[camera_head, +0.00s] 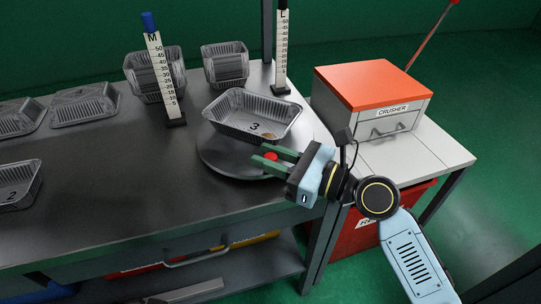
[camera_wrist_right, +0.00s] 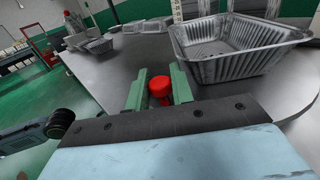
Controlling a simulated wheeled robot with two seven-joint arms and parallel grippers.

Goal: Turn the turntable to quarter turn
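The turntable (camera_head: 219,160) is a round grey disc at the right end of the dark table. A foil tray (camera_head: 235,124) marked 3 sits on it, with a small brownish item inside; the tray also shows in the right wrist view (camera_wrist_right: 205,72). A red knob (camera_head: 271,156) stands at the turntable's near right edge. My right gripper (camera_head: 272,157) has its green fingers on either side of the knob. In the right wrist view the knob (camera_wrist_right: 160,87) fills the gap between the fingers, which look closed on it. My left gripper is not in view.
Stacked foil trays (camera_head: 155,76) and a ruler post marked M (camera_head: 162,75) stand behind. A post marked L (camera_head: 281,52) is close behind the turntable. An orange-topped crusher box (camera_head: 371,83) stands to the right. The middle of the table is clear.

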